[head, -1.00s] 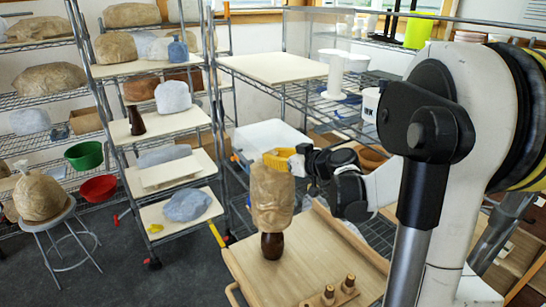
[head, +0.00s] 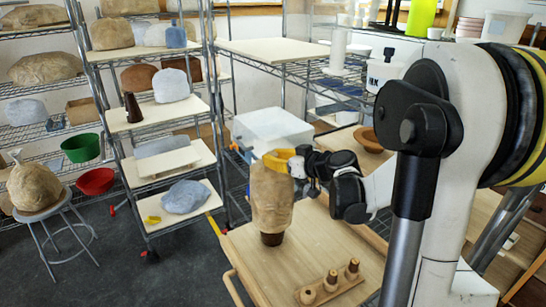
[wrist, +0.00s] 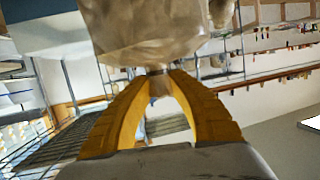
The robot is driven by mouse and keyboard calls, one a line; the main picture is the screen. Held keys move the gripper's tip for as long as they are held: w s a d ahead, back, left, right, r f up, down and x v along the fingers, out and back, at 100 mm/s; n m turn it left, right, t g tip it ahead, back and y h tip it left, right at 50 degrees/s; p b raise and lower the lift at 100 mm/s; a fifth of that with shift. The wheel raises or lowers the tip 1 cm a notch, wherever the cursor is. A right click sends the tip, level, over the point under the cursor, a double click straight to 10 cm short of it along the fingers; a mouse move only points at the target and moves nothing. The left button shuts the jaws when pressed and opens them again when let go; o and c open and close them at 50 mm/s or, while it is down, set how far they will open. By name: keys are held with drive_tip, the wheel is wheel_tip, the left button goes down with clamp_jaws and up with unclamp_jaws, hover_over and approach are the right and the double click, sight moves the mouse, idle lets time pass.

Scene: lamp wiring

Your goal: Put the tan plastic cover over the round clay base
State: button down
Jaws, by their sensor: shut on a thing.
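The tan plastic cover (head: 271,198) hangs upright over the round dark-brown clay base (head: 272,239) on a wooden work table (head: 318,236). Only the lower part of the base shows beneath the cover's bottom edge; the rest is hidden inside it. My gripper (head: 280,161), with yellow fingers, is shut on the top of the cover. In the wrist view, the yellow fingers (wrist: 156,78) close together at the crumpled cover (wrist: 150,30). I cannot tell whether the cover touches the base.
A small wooden block with several pegs (head: 330,283) stands at the table's front. A white bin (head: 270,132) is behind the table. Wire shelves with wrapped lumps stand left, and a stool (head: 42,207) holds another bagged lump. Bare tabletop lies right of the base.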

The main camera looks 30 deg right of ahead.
drive_tip(key=shift+f+b, duration=4.25)
drive_tip(key=shift+f, duration=0.85)
drive_tip(key=shift+f+b, duration=0.4)
drive_tip(key=shift+f, duration=0.05)
drive_tip(key=c, duration=1.2)
unclamp_jaws()
drive_tip(key=shift+c, duration=0.2)
drive_tip(key=shift+r, duration=0.1)
drive_tip(key=shift+s, duration=0.1)
drive_tip(key=v, duration=1.1)
drive_tip(key=shift+s+d+r, duration=0.1)
drive_tip(key=shift+s+d, duration=0.05)
drive_tip(key=shift+s, duration=0.25)
drive_tip(key=s+a+f+g+b, duration=0.1)
drive_tip(key=a+f+g, duration=0.2)
drive_tip(key=a, duration=0.6)
drive_tip(key=s+a+f+m+g+h+b, duration=0.1)
drive_tip(key=s+a+f+g, duration=0.1)
drive_tip(key=s+a, duration=0.4)
drive_tip(key=s+a+f+m+g+h+b, duration=0.1)
drive_tip(key=s+a+f+g+h, duration=0.1)
drive_tip(key=s+a+f, duration=0.2)
drive_tip(key=s+a, duration=0.2)
drive_tip(key=s, duration=0.2)
drive_tip(key=shift+s+m+b, duration=0.3)
drive_tip(key=shift+s+b, duration=0.05)
drive_tip(key=shift+b, duration=0.05)
